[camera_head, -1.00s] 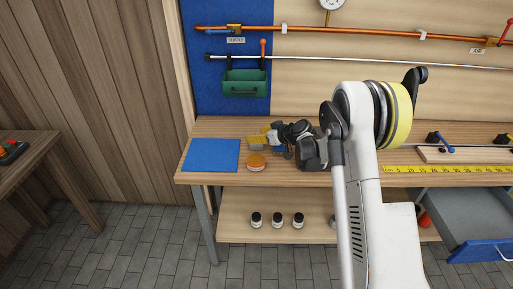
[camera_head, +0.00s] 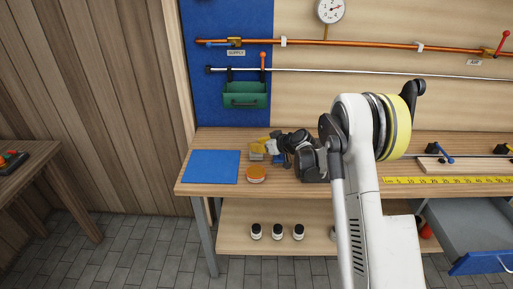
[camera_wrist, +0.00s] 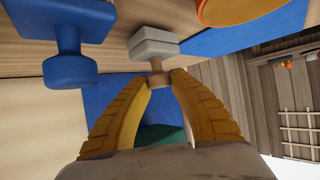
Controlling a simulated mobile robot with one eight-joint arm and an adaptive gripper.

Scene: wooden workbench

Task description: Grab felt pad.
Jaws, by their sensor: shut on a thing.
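The felt pad, a pale grey block with a short neck (camera_wrist: 155,46), is in the upper middle of the wrist view. My gripper (camera_wrist: 159,80) has its two yellow fingers closed on that neck, with the block just beyond the tips. In the head view my gripper (camera_head: 262,147) is over the left part of the workbench, behind the orange disc, and the grey pad (camera_head: 256,157) shows small beside it. I cannot tell whether the pad touches the bench or hangs just above it.
A blue knobbed piece (camera_wrist: 68,68) stands close beside the pad. An orange-topped round tin (camera_head: 256,173) is just in front. A flat blue mat (camera_head: 210,167) lies to the left. A green bin (camera_head: 245,94) hangs on the back panel. The open drawer (camera_head: 480,262) is at lower right.

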